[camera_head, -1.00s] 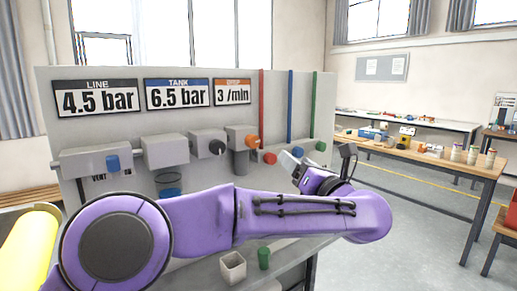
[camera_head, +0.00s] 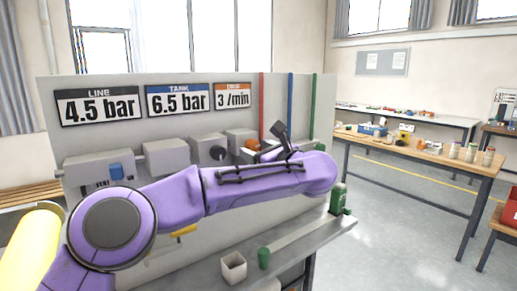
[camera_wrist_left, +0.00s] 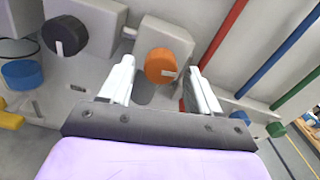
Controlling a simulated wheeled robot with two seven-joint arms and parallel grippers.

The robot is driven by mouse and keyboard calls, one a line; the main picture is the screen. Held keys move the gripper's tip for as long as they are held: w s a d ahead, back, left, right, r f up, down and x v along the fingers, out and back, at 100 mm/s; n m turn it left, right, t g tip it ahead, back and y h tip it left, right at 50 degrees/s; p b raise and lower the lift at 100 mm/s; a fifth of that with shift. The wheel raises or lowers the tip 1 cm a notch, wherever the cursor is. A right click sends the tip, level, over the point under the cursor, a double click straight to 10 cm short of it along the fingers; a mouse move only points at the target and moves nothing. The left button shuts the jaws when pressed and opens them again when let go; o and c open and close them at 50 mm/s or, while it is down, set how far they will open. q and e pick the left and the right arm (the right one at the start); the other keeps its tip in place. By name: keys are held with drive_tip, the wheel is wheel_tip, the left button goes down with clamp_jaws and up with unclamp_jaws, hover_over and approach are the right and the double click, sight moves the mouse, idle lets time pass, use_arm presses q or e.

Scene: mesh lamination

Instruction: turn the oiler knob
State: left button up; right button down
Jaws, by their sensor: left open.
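The orange knob (camera_head: 251,145), apparently the oiler knob under the orange "3 /min" display (camera_head: 233,96), is on a grey box on the panel. The fingers are apart, with visible gaps on both sides of the knob. I cannot tell how far they are from it in depth. My right gripper is out of view.
A black knob (camera_wrist_left: 65,35) and a blue knob (camera_wrist_left: 22,73) lie left of the orange one. Red (camera_wrist_left: 215,48), blue (camera_wrist_left: 275,57) and green pipes run up the panel on the right.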

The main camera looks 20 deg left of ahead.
use_arm(q)
drive_tip(key=c, duration=1)
drive_tip(key=shift+f+b, duration=0.15)
drive_tip(key=shift+b, duration=0.25)
drive_tip(key=shift+c, duration=0.2)
drive_tip(key=n+b, duration=0.5)
drive_tip(key=b, duration=0.2)
drive_tip(key=shift+d+b, duration=0.1)
drive_tip(key=shift+b, duration=0.25)
drive_tip(key=shift+r, duration=0.25)
drive_tip(key=o, duration=1)
drive_tip(key=shift+w, duration=0.1)
drive_tip(key=shift+o, duration=0.2)
